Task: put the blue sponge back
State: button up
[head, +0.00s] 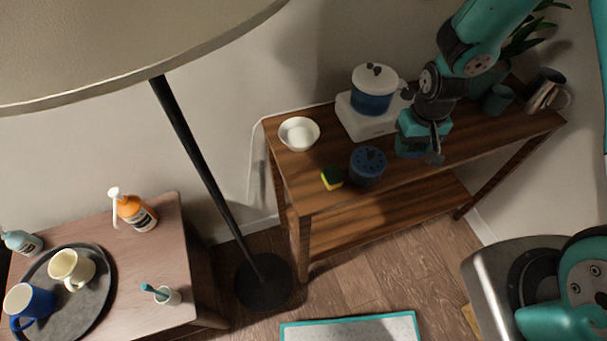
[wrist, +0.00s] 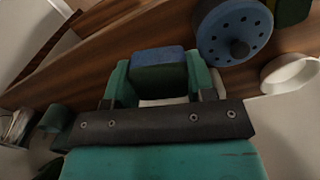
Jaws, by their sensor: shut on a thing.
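The blue sponge (wrist: 158,62), blue with a dark green layer, sits between the two teal fingers of my gripper (wrist: 156,84) in the wrist view. The fingers are shut on its sides. In the head view my gripper (head: 421,140) points down over the wooden shelf top (head: 470,143), right of the blue canister with the holed lid (head: 368,166). The sponge is mostly hidden there by my gripper. I cannot tell whether it touches the wood.
A yellow and green sponge (head: 332,178) lies left of the canister. A white bowl (head: 299,134) stands at the left end. A blue pot (head: 373,92) on a white block (head: 366,122) is behind. A teal mug (head: 497,99) and metal pitcher (head: 546,90) stand right.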

jog(key=shift+n, duration=0.6)
jog(key=w+a+b, duration=0.1)
jog(key=a, duration=0.1)
jog(key=w+a+b, duration=0.1)
jog(key=a+b, duration=0.1)
jog(key=a, duration=0.1)
jog(key=w+a+r+b, duration=0.1)
jog(key=a, duration=0.2)
jog(key=shift+w, duration=0.1)
jog(key=s+a+r+n+b, duration=0.1)
jog(key=s+a+r+b, duration=0.25)
jog(key=a, duration=0.45)
jog(key=s+a+r+n+b, duration=0.1)
jog(key=s+a+r+b, duration=0.1)
jog(key=a+r+b, duration=0.45)
jog(key=p, duration=0.1)
send_over(305, 190)
notch_tip(305, 190, down, 16)
jog(key=shift+r, duration=0.1)
jog(key=shift+f, duration=2.4)
jog(key=shift+f, duration=0.15)
jog(key=o, duration=0.7)
